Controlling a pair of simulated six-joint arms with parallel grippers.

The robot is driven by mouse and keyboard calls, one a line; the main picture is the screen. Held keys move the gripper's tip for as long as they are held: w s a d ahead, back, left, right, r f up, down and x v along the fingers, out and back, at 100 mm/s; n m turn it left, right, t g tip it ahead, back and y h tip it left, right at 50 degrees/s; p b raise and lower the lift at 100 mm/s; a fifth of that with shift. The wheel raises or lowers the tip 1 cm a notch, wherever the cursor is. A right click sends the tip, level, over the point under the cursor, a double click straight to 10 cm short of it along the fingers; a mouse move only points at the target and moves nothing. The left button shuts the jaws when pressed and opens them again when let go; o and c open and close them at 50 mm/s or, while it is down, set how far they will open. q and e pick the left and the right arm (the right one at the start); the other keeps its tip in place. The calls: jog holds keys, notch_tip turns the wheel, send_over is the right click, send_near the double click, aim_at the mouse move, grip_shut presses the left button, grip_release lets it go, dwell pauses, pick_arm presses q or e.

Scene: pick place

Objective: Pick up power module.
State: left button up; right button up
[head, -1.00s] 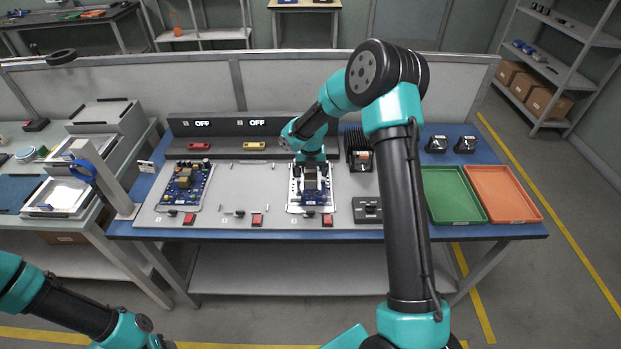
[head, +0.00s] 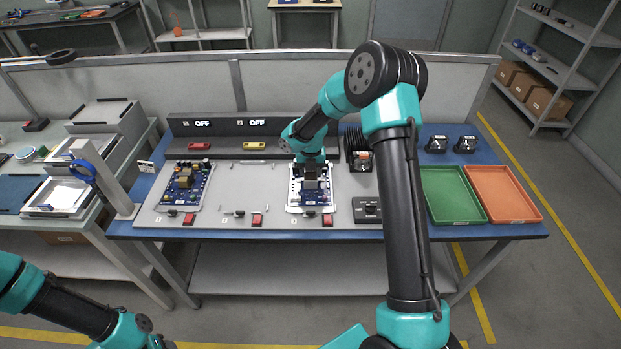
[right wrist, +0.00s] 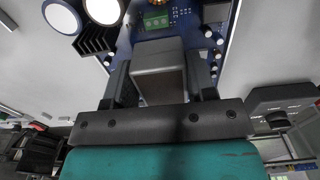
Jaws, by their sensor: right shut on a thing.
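My right gripper (head: 311,172) is over the right-hand blue circuit board (head: 296,203), pointing down. In the right wrist view its two dark fingers stand on either side of a grey box-shaped power module (right wrist: 158,58) and are shut on it. The module is over the board, which shows behind it in the right wrist view (right wrist: 185,18). I cannot tell whether the module touches the board. My left arm shows at the lower left of the head view, but its gripper is out of view.
A second circuit board (head: 187,186) lies at the left of the grey panel. A black finned part (head: 357,150) stands right of the gripper. Green (head: 451,218) and orange (head: 502,218) trays lie at the right, with two small dark units (head: 437,144) behind them.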

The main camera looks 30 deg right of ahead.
grip_shut()
jog(key=shift+r, duration=0.2)
jog(key=shift+r, duration=0.6)
jog(key=shift+s+a+r, duration=0.1)
jog(key=shift+s+r, duration=0.05)
jog(key=shift+r, duration=0.4)
jog(key=shift+s+a+r, duration=0.1)
jog(key=shift+r, duration=0.45)
jog(key=s+a, duration=0.2)
jog(key=s, duration=0.2)
jog(key=s+a+r, duration=0.1)
jog(key=s+a, duration=0.2)
jog(key=s, duration=0.1)
jog(key=s+a, duration=0.3)
jog(key=s, duration=0.2)
jog(key=shift+r, duration=0.15)
jog(key=shift+r, duration=0.35)
jog(key=shift+r, duration=0.35)
jog(key=shift+r, duration=1.3)
